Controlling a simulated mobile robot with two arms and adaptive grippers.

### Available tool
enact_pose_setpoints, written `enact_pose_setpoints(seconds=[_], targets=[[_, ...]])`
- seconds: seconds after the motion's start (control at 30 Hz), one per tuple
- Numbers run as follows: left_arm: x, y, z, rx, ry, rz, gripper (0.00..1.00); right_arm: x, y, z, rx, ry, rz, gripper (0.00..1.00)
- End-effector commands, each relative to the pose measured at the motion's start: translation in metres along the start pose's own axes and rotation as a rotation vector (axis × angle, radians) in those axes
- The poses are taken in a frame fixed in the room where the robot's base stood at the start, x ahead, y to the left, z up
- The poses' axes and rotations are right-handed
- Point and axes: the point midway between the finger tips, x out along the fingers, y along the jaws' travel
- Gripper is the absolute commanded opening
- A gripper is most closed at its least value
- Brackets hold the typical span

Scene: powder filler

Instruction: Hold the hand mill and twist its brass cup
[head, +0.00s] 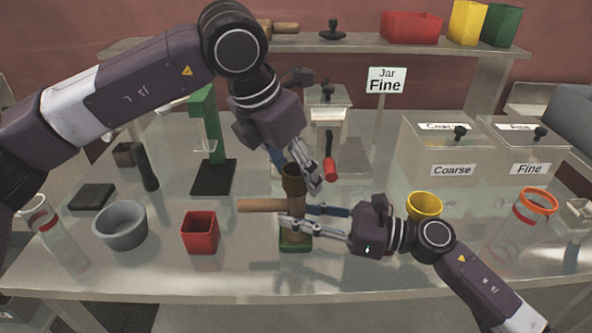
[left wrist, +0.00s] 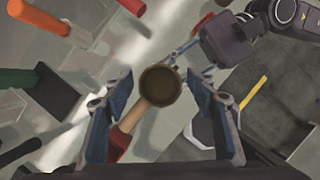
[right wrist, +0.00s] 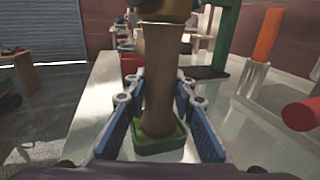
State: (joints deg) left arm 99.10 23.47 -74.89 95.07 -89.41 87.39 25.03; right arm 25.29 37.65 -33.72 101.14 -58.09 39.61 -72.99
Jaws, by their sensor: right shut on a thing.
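The hand mill has a tan body (head: 296,227) on a green base (head: 295,244) and stands upright mid-table. Its brass cup (head: 293,184) is on top; it shows as a dark round opening in the left wrist view (left wrist: 160,86). My right gripper (head: 312,218) is shut on the mill's body, one finger on each side, and hides part of it; the body also shows in the right wrist view (right wrist: 158,75). My left gripper (head: 300,174) points down at the cup from above. Its fingers are spread, with gaps on both sides of the cup.
A wooden rod (head: 258,205) sticks out left of the mill; its attachment is unclear. A red box (head: 199,232) and grey bowl (head: 120,224) stand left. A yellow bowl (head: 425,206) is right, near my right arm. A green stand (head: 213,150) and red-handled item (head: 330,168) are behind.

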Motion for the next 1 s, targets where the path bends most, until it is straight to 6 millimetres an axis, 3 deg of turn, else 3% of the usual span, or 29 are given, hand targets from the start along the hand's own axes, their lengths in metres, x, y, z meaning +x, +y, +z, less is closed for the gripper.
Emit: enact_pose_setpoints(seconds=[0.23,0.37,0.8,1.0], targets=[[-0.001,0.000,0.000,0.000,-0.001,0.000,0.52,0.000,0.000,0.000,-0.001,0.000,-0.001,0.00],[-0.013,0.000,0.001,-0.001,-0.004,0.001,0.52,0.000,0.000,0.000,-0.001,0.000,-0.001,0.00],[-0.099,0.000,0.001,-0.001,-0.003,0.001,0.52,0.000,0.000,0.000,-0.001,0.000,0.000,0.00],[-0.118,0.000,0.000,-0.001,-0.001,0.000,0.52,0.000,0.000,0.000,-0.001,0.000,0.000,0.00]])
